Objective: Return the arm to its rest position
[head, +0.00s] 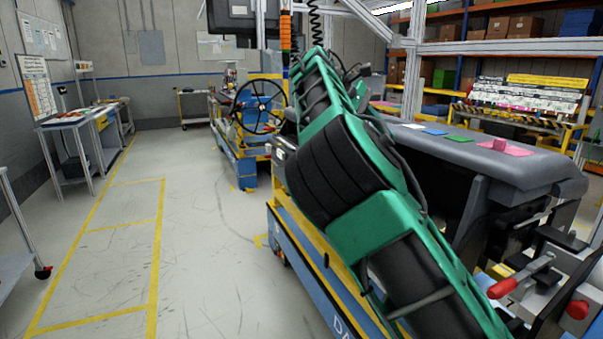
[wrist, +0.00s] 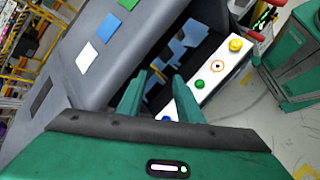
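My green and black arm (head: 345,165) rises from the lower right to the upper middle of the head view. Its far end is foreshortened there, and I cannot make out the fingers. In the wrist view my gripper (wrist: 162,82) has two green fingers standing apart with nothing between them. The grey dashboard module (head: 480,155) lies to the right of the arm in the head view, partly hidden by it. It also shows in the wrist view (wrist: 75,95), left of and beyond the fingers.
Colored patches, including a green one (head: 458,139), and a pink block (head: 499,144) lie on the dashboard. A white panel with colored buttons (wrist: 208,83) is beyond the fingers. A workbench with a black wheel (head: 260,104) stands behind. The floor at left (head: 215,240) is clear.

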